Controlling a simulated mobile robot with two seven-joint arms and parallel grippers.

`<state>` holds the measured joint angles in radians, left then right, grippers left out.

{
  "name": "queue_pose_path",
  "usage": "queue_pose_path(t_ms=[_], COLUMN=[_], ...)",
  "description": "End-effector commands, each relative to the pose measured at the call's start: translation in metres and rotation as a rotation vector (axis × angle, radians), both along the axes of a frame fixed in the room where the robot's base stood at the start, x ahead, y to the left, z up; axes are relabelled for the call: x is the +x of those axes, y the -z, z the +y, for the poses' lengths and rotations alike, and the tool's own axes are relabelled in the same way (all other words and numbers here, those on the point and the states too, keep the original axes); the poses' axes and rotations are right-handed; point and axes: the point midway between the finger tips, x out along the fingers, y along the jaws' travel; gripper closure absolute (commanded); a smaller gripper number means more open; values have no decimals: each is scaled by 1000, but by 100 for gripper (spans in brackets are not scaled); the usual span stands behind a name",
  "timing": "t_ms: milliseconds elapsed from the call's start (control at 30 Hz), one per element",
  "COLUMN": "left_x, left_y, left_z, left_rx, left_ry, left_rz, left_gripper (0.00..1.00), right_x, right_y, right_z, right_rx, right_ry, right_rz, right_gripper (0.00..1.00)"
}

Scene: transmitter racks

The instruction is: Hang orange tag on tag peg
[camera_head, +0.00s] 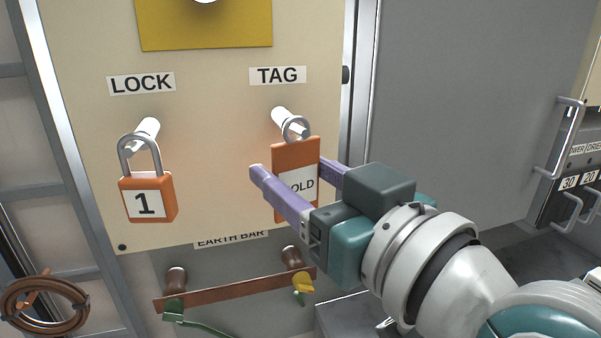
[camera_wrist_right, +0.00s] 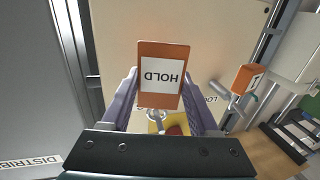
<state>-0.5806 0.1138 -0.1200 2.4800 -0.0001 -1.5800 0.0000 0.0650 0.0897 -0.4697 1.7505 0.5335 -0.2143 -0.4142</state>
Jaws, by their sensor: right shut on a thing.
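The orange tag (camera_head: 296,160) has a white HOLD label and a metal ring at its top. It hangs upright in front of the cream panel. My right gripper (camera_head: 290,182) is shut on it, with a purple finger at each side edge. The ring overlaps the end of the white tag peg (camera_head: 287,120), under the TAG label. I cannot tell whether the ring is around the peg or just in front of it. In the right wrist view the tag (camera_wrist_right: 162,92) shows upside down between the fingers (camera_wrist_right: 160,92). My left gripper is not in view.
An orange padlock (camera_head: 147,197) marked 1 hangs on the white lock peg (camera_head: 146,131) at the left. Below are a copper earth bar (camera_head: 235,290) and a coiled brown cable (camera_head: 45,303). A grey cabinet face (camera_head: 465,110) stands at the right.

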Motion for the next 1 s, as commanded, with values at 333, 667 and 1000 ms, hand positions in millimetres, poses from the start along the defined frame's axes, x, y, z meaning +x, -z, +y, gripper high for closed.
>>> queue_pose_path(t_ms=[333, 667, 1000], left_x=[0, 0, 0], left_y=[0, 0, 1], left_z=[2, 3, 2], left_rx=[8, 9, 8], left_ry=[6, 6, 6], left_rz=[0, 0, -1], left_gripper=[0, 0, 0], right_x=[0, 0, -6], right_y=[0, 0, 2], right_z=[0, 0, -4], right_rx=[-1, 0, -1], right_ry=[0, 0, 0], right_rz=[1, 1, 3], right_gripper=[91, 4, 4])
